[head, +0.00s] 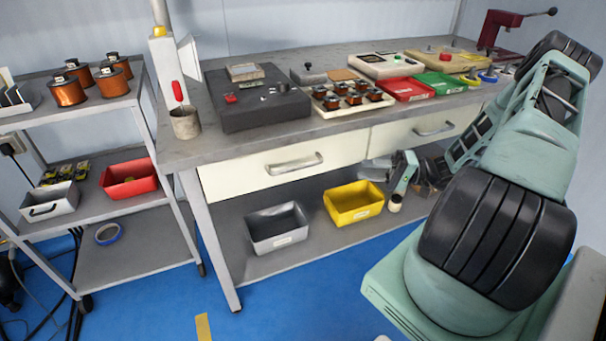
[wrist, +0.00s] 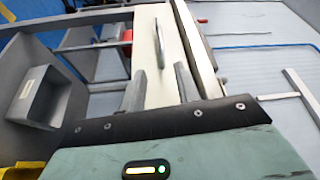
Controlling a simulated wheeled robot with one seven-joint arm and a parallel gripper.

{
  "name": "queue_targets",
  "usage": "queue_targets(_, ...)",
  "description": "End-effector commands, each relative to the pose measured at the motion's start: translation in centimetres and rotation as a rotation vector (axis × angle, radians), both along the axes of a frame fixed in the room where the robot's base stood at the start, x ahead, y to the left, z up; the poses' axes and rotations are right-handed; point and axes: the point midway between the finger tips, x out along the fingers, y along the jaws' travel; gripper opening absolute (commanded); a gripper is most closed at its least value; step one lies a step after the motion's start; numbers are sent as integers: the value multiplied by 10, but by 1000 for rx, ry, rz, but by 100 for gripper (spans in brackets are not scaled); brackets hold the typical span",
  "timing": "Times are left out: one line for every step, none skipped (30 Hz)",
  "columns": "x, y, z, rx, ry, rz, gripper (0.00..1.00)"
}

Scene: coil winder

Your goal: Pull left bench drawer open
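The left bench drawer (head: 250,176) has a cream front that looks flush under the bench top. Its grey bar handle (head: 294,163) is in the middle of the front. In the wrist view the drawer front (wrist: 152,60) runs up the picture and the handle (wrist: 162,42) lies beyond my fingertips. My gripper (wrist: 160,76) is open, with a clear gap between its two fingers and nothing held. The handle is ahead of that gap and apart from the fingers. In the head view my wrist is right of the left drawer, below the right drawer (head: 388,140).
A grey bin (head: 277,240) and a yellow bin (head: 355,216) stand on the shelf below the drawers. The bench top (head: 225,143) carries a dark block, coils and trays. A cart (head: 130,212) stands left. The blue floor in front is mostly clear.

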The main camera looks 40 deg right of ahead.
Motion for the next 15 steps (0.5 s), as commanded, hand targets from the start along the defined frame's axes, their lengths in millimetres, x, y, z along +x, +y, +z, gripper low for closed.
queue_targets(3, 4, 2, 1, -2, 1, 32)
queue_targets(5, 6, 2, 1, -3, 2, 32)
queue_targets(9, 11, 3, 1, -1, 4, 32)
queue_targets(11, 15, 3, 1, 0, 5, 32)
queue_targets(14, 19, 4, 2, 1, 5, 32)
queue_targets(19, 26, 4, 2, 1, 6, 32)
queue_targets(23, 30, 4, 1, 0, 7, 32)
queue_targets(27, 35, 5, 1, 1, 6, 32)
queue_targets(32, 42, 6, 2, 1, 8, 32)
queue_targets(36, 47, 6, 2, 1, 7, 32)
queue_targets(40, 52, 6, 0, 1, 7, 32)
queue_targets(45, 59, 7, 2, 1, 7, 32)
queue_targets(49, 64, 7, 2, 1, 7, 32)
queue_targets(52, 69, 8, 1, 3, 7, 32)
queue_targets(58, 75, 8, 1, 1, 8, 32)
